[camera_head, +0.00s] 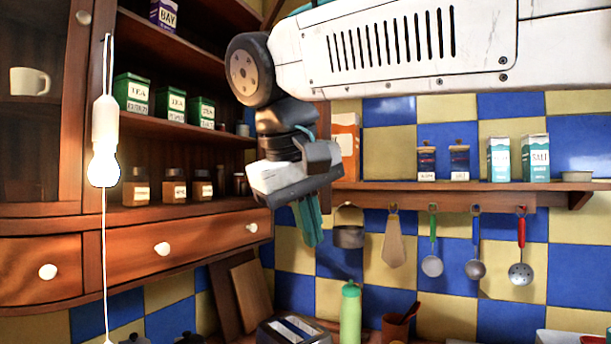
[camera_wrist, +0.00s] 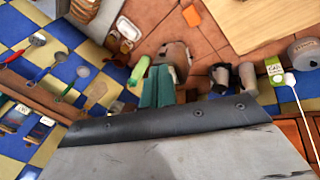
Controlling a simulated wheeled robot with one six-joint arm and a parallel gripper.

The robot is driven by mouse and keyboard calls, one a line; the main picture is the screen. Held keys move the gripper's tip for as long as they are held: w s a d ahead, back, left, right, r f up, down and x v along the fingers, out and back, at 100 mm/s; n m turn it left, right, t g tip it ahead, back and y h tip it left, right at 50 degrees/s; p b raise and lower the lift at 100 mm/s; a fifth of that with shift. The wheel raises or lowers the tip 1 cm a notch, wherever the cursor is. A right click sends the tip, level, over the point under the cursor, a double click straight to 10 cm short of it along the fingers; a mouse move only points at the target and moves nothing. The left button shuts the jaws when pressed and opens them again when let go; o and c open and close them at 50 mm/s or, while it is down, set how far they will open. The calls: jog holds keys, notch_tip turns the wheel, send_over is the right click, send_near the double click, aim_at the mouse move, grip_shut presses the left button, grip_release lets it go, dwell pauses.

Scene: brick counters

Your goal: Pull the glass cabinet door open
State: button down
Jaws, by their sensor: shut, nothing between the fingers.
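The glass cabinet door (camera_head: 72,120) is at the left edge of the head view, with a dark wooden frame and a pale round knob (camera_head: 84,17) near its top right. A white mug (camera_head: 30,81) shows behind the glass. The door looks closed, though its left part is out of frame. My gripper (camera_head: 312,232) hangs fingers down in mid-air, right of the cabinet and well apart from the door. Its teal fingers are together and empty. In the wrist view the fingers (camera_wrist: 157,88) point toward the counter, and the door is not identifiable there.
Open shelves (camera_head: 190,125) with tins and jars stand between door and gripper, above drawers (camera_head: 140,250). A green bottle (camera_head: 350,315) and toaster (camera_head: 292,330) stand below; utensils hang right.

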jog(key=s+a+r+m+t+h, duration=0.1)
jog(key=a+r+m, duration=0.1)
jog(key=a+r, duration=0.35)
jog(key=s+a+r+m+t, duration=0.1)
jog(key=a+r, duration=0.1)
jog(key=r, duration=0.7)
jog(key=w+d+f, duration=0.6)
jog(key=d+f, duration=0.1)
jog(key=shift+w+f, duration=0.3)
jog(key=shift+w, duration=0.1)
jog(key=shift+d, duration=0.1)
